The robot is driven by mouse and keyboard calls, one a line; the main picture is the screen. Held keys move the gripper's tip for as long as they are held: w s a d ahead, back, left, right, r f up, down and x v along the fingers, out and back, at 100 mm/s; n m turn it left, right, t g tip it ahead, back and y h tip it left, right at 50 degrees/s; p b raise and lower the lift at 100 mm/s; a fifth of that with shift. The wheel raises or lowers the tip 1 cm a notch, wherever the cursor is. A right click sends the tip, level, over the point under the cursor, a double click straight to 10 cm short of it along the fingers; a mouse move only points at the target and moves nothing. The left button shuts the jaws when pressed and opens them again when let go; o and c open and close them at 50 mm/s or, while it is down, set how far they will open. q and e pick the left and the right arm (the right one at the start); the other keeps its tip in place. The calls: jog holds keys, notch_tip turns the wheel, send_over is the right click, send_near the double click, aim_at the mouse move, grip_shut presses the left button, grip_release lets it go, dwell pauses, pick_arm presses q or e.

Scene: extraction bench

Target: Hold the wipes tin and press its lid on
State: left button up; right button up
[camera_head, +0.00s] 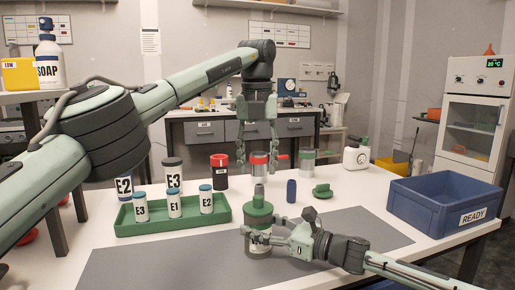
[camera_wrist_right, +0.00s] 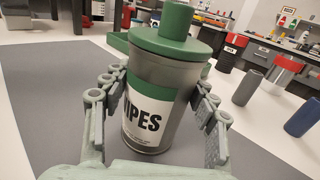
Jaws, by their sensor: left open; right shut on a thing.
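The wipes tin (camera_head: 259,243) stands upright on the grey mat, a grey can with a white and green label; it fills the middle of the right wrist view (camera_wrist_right: 150,112). Its green lid (camera_head: 260,214) with a raised knob sits on top, also in the right wrist view (camera_wrist_right: 170,43). I cannot tell whether it is fully seated. My right gripper (camera_head: 262,238) is shut on the tin's body, one finger on each side. My left gripper (camera_head: 258,163) is open and empty, pointing down above and beyond the lid.
A green tray (camera_head: 150,230) with several labelled bottles stands left. Red-lidded tins (camera_head: 219,173) stand behind. A blue READY crate (camera_head: 435,212) is at the right. The grey mat (camera_head: 150,268) is mostly clear.

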pick_arm(q)
jog(key=shift+s+r, duration=0.2)
jog(key=shift+r, duration=1.85)
pick_arm(e)
jog(key=o, duration=1.8)
jog(key=shift+c, duration=0.2)
jog(key=shift+d, duration=0.1)
jog(key=v, duration=1.2)
